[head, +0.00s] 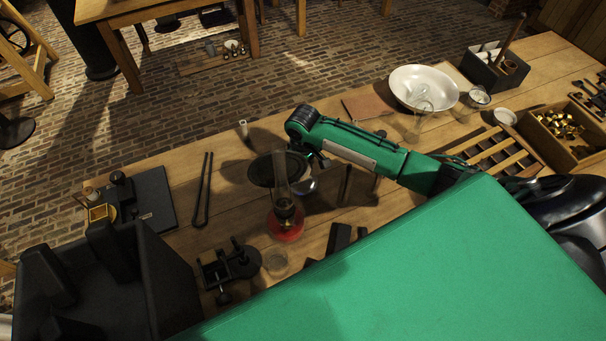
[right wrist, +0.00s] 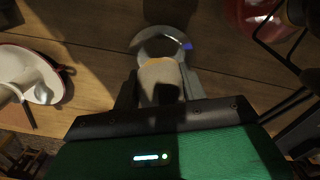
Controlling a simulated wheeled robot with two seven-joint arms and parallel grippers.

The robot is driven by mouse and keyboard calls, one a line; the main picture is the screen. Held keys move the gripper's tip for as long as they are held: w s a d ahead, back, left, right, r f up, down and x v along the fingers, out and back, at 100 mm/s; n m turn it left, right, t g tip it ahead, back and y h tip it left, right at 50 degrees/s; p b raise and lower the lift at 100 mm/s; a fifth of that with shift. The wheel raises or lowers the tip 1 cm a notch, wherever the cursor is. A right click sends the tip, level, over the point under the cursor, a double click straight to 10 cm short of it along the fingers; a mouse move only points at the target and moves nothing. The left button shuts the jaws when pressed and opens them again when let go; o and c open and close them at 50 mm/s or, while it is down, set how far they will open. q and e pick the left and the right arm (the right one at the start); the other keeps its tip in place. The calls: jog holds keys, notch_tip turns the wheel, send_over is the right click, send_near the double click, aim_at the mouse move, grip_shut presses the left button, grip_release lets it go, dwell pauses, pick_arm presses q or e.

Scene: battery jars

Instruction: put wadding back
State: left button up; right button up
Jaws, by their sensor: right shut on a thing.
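In the right wrist view my right gripper (right wrist: 160,92) is shut on a pale, rounded piece (right wrist: 161,72) that looks like the wadding. A round, glassy or shiny rim (right wrist: 160,38) shows just beyond the fingertips; I cannot tell whether the wadding touches it. In the head view the right gripper (head: 310,166) points down over the table behind the lamp, and its fingers are mostly hidden. A shiny round thing (head: 305,186) lies under it. My left gripper is not in view.
A lamp with a red base (head: 285,228) and glass chimney stands close to the right gripper. Black tongs (head: 203,190) lie to its left. A white basin (head: 424,86), a tool caddy (head: 497,68) and a wooden box (head: 560,132) stand at the right. A black bin (head: 168,275) is at lower left.

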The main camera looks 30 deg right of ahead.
aim_at(303, 177)
jog(key=shift+f+p, duration=0.3)
jog(key=shift+f, duration=1.8)
jog(key=o, duration=0.6)
jog(key=shift+f, duration=0.1)
notch_tip(303, 177, up, 12)
jog(key=shift+r+b, duration=0.15)
jog(key=shift+b, duration=0.7)
